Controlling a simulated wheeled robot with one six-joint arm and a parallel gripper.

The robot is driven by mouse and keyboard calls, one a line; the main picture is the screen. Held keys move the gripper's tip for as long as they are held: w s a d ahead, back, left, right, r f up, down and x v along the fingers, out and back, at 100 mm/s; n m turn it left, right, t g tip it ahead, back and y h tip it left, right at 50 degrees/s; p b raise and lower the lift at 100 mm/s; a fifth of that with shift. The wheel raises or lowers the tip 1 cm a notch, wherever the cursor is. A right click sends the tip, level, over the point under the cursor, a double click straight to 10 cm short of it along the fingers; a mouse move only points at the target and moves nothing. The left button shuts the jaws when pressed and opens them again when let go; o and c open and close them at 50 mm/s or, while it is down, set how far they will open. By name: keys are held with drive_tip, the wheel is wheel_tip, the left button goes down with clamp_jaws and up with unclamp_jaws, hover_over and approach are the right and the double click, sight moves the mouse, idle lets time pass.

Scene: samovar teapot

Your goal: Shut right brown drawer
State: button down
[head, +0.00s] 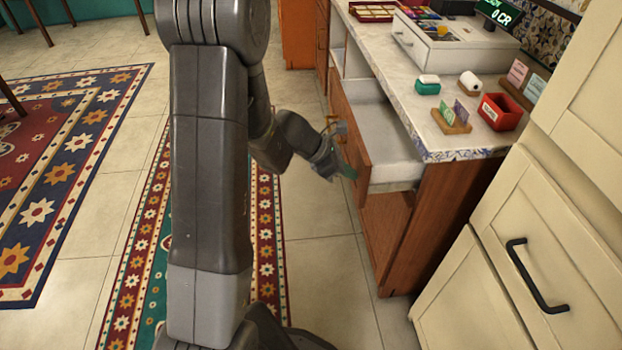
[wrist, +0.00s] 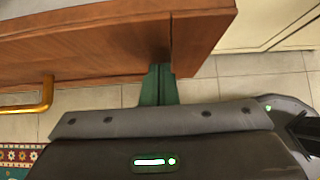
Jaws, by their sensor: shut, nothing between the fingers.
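The right brown drawer (head: 351,138) is pulled out of the brown counter, and its pale inside shows in the head view. Its brown front (wrist: 110,45) fills the upper left of the wrist view, with a brass handle (wrist: 36,98) at the left. My gripper (head: 350,171) is at the outer face of the drawer front, near its right end. In the wrist view the green fingers of my gripper (wrist: 158,85) are together, with their tips at the lower edge of the front. I cannot tell whether they touch it. The handle is apart from the fingers.
The marble countertop (head: 405,88) holds a cash drawer (head: 430,45), a red box (head: 499,112) and small card stands (head: 452,117). A cream cabinet (head: 545,250) stands close at the right. The tiled floor (head: 318,235) left of the counter is clear, with a patterned runner (head: 270,240) on it.

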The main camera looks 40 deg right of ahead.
sight(365, 151)
drive_tip(key=s+d, duration=0.2)
drive_tip(key=d, duration=0.2)
drive_tip(key=s+d, duration=0.3)
drive_tip(key=d, duration=0.1)
drive_tip(key=s+d, duration=0.2)
drive_tip(key=d, duration=0.2)
drive_tip(key=shift+s+d, duration=0.35)
drive_tip(key=shift+r, duration=0.1)
drive_tip(key=shift+d+r, duration=0.1)
drive_tip(key=shift+d, duration=0.05)
drive_tip(key=shift+w+a, duration=0.15)
drive_tip(key=shift+a, duration=0.05)
drive_tip(key=shift+w+a, duration=0.4)
drive_tip(key=shift+a, duration=0.2)
drive_tip(key=shift+w+a, duration=0.35)
drive_tip(key=shift+a, duration=0.2)
drive_tip(key=v, duration=0.3)
drive_tip(key=p+v, duration=0.1)
drive_tip(key=v, duration=0.3)
drive_tip(key=a+v, duration=0.1)
drive_tip(key=v, duration=0.2)
drive_tip(key=shift+w+a+p, duration=0.1)
drive_tip(key=shift+w+p, duration=0.05)
drive_tip(key=shift+p, duration=0.15)
drive_tip(key=shift+f, duration=0.25)
